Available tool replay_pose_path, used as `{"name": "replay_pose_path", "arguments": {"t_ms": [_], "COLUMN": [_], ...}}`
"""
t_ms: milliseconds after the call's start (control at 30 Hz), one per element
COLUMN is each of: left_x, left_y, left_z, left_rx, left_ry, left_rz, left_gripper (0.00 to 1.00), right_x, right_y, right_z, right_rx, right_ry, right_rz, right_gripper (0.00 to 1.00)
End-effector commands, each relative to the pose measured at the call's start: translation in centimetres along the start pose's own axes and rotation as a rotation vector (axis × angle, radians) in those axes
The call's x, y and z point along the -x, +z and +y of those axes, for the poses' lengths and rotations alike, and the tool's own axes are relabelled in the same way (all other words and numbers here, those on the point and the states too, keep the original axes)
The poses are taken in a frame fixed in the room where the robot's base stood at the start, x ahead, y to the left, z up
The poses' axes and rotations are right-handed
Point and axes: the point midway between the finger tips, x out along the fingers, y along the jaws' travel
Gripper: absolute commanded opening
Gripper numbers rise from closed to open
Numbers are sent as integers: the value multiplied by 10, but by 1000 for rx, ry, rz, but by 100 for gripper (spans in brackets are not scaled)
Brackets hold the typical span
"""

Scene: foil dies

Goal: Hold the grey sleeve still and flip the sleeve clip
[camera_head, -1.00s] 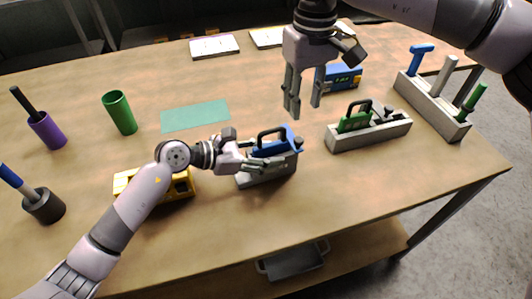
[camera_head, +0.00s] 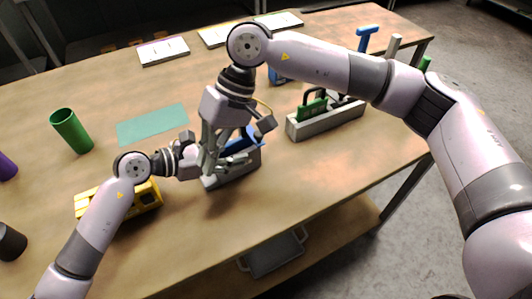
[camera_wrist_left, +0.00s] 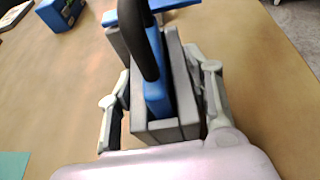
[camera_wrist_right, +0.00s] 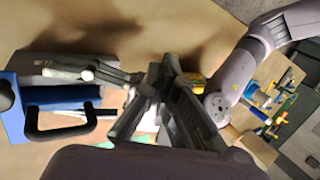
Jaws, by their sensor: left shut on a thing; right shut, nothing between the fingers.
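The grey sleeve (camera_head: 232,177) stands on the table with a blue die (camera_head: 234,147) in it. My left gripper (camera_head: 232,162) is shut on the sleeve; in the left wrist view its fingers press the sleeve's two sides (camera_wrist_left: 188,95), with a black handle (camera_wrist_left: 138,40) above the blue die (camera_wrist_left: 157,100). My right gripper (camera_head: 209,165) is shut and empty, pointing down by the sleeve's left end and partly hiding it. In the right wrist view its fingers (camera_wrist_right: 150,105) are close to my left gripper; contact is unclear. I cannot make out the sleeve clip surely.
A grey holder with a green die (camera_head: 330,118) stands to the right. A yellow block (camera_head: 146,200) is beside my left arm. A green cup (camera_head: 70,130) and teal mat (camera_head: 152,124) are at the left. The table's front right is clear.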

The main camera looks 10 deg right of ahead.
Motion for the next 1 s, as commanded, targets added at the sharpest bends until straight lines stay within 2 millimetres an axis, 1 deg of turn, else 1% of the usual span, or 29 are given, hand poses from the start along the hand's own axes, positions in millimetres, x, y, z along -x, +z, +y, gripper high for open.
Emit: {"name": "replay_pose_path", "arguments": {"t_ms": [33, 100, 233, 400, 533, 667, 767, 867, 967, 1000], "left_x": [0, 0, 0, 0, 0, 0, 0, 0, 0, 0], "left_y": [0, 0, 0, 0, 0, 0, 0, 0, 0, 0], "left_z": [0, 1, 1, 1, 1, 1, 1, 1, 1, 1], "left_rx": [0, 0, 1, 0, 0, 0, 0, 0, 0, 0], "left_ry": [1, 1, 2, 2, 2, 2, 2, 2, 2, 2], "left_rz": [1, 1, 1, 1, 1, 1, 1, 1, 1, 1], "left_gripper": [9, 9, 9, 9, 9, 9, 9, 9, 9, 9], "right_x": [-16, -31, -49, -56, -52, -43, -36, -28, -21, -19], "right_y": [7, 13, 24, 35, 39, 41, 41, 41, 42, 42], "right_z": [-12, -28, -57, -86, -98, -101, -95, -83, -65, -56], "right_rx": [-14, -40, -105, -223, -338, -469, -581, -702, -829, -882], "right_ry": [-87, -200, -407, -673, -868, -1053, -1187, -1314, -1431, -1475], "right_rz": [-13, -19, -24, -22, -13, 4, 24, 49, 81, 97], "right_gripper": [0, 0, 0, 0, 0, 0, 0, 0, 0, 0]}}
